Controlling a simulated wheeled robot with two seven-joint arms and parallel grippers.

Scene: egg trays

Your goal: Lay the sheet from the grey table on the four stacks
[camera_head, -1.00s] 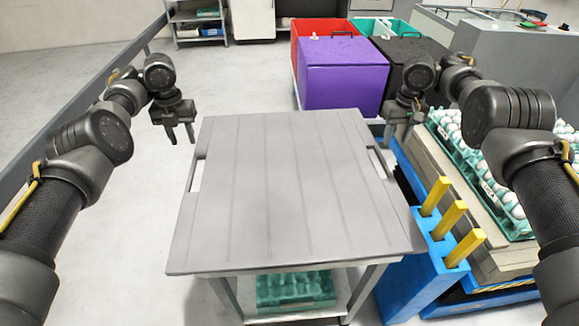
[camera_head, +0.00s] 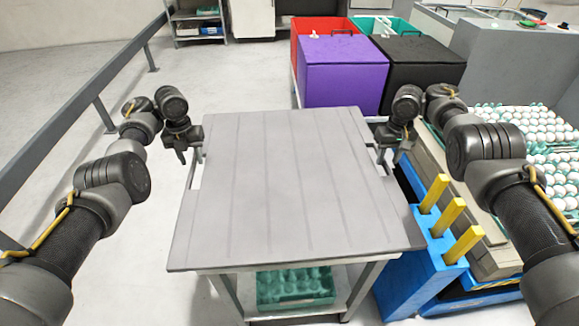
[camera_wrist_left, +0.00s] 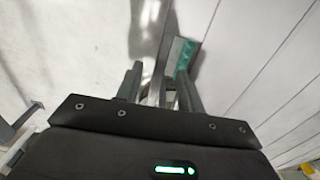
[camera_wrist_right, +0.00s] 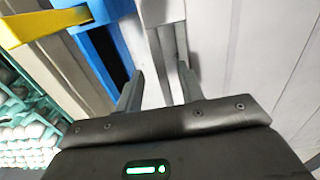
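The grey sheet (camera_head: 285,190) lies flat over the table in the middle of the head view, with a cut-out slot near its left edge and another near its right. My left gripper (camera_head: 190,156) is at the sheet's left edge by the slot. Its two fingers (camera_wrist_left: 162,85) are apart with nothing clearly between them. My right gripper (camera_head: 389,157) is at the right edge by the other slot, and its fingers (camera_wrist_right: 158,88) are also apart. Contact with the sheet cannot be told. Egg stacks (camera_head: 545,150) with teal trays of white eggs stand at the right, partly hidden by my right arm.
A blue holder (camera_head: 415,275) with yellow bars stands close to the table's right side. Purple (camera_head: 340,75) and black (camera_head: 415,75) boxes stand behind the table. A teal tray (camera_head: 295,288) is on the lower shelf.

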